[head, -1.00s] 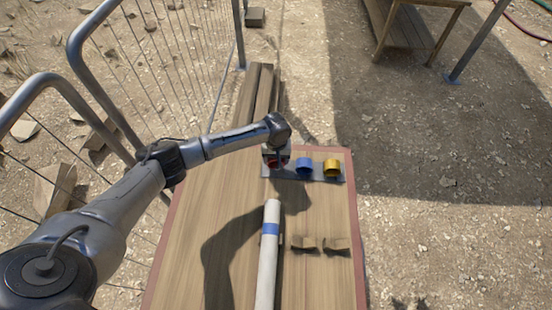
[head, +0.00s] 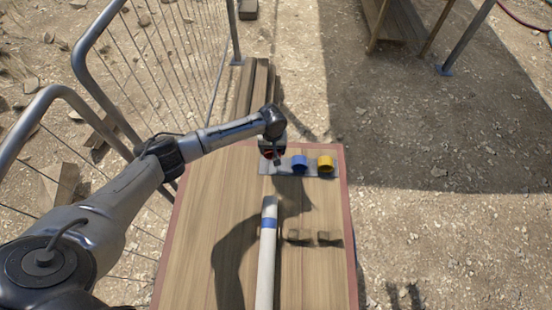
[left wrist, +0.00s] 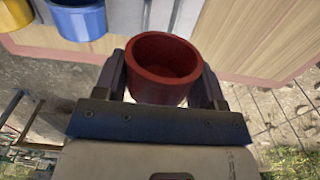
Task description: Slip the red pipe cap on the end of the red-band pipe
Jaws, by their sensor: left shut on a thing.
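The red pipe cap (left wrist: 165,70) sits between the two fingers of my left gripper (left wrist: 168,85) in the left wrist view, its open round mouth facing the camera. The gripper is shut on it. In the head view the left gripper (head: 272,153) is at the left end of the grey rack, and only a little red shows there. A white pipe (head: 267,265) lies lengthwise on the table, its far end a short way on the near side of the gripper. Its visible band (head: 269,223) is blue. I see no red-band pipe. My right gripper is out of view.
A blue cap (head: 300,163) and a yellow cap (head: 325,164) stand on the grey rack (head: 312,174), right of the gripper. A metal fence (head: 105,110) runs along the left. The table's left part is clear.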

